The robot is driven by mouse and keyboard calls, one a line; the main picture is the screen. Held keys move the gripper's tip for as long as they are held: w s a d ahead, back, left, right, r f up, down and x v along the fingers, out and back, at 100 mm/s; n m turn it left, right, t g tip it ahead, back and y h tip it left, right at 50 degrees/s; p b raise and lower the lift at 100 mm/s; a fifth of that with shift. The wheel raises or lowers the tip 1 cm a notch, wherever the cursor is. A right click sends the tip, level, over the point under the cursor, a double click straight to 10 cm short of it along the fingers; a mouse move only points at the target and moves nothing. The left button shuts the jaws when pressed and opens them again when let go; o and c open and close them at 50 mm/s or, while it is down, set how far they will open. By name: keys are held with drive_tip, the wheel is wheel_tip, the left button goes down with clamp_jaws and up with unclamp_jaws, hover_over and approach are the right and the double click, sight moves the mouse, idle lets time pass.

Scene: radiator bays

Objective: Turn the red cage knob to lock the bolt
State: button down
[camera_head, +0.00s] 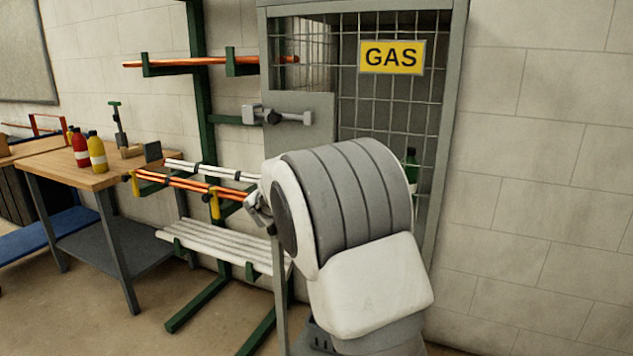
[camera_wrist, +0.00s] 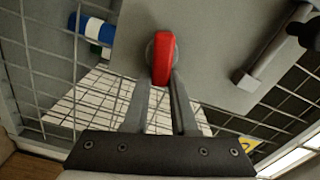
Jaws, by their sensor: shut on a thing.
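The red cage knob (camera_wrist: 163,58) shows in the wrist view on a grey plate of the gas cage (camera_wrist: 205,35). It is a narrow red bar on a round grey base, its long side running up and down in the picture. My gripper (camera_wrist: 158,88) is shut on it, one finger on each side of its lower part. In the head view my arm hides the knob and the gripper. The cage (camera_head: 300,118) stands there with a yellow GAS sign (camera_head: 392,57). A grey bar fitting (camera_head: 290,117) sits on its plate; I cannot tell the bolt's position.
A blue, white and green cylinder (camera_wrist: 95,30) is behind the mesh in the wrist view. Left of the cage are a green rack (camera_head: 200,95) with orange and white bars and a wooden workbench (camera_head: 105,178) with bottles. Bare wall is at the right.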

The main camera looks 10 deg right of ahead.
drive_tip(key=shift+f+m+b, duration=0.2)
drive_tip(key=shift+m+b, duration=0.55)
drive_tip(key=shift+b, duration=0.05)
drive_tip(key=shift+f+m+b, duration=0.2)
drive_tip(key=shift+m+b, duration=0.55)
drive_tip(key=c, duration=0.7)
unclamp_jaws()
drive_tip(key=shift+s, duration=0.1)
drive_tip(key=p+v, duration=0.2)
drive_tip(key=v, duration=1.5)
drive_tip(key=shift+s+a+r+p, duration=0.1)
drive_tip(key=shift+p, duration=0.25)
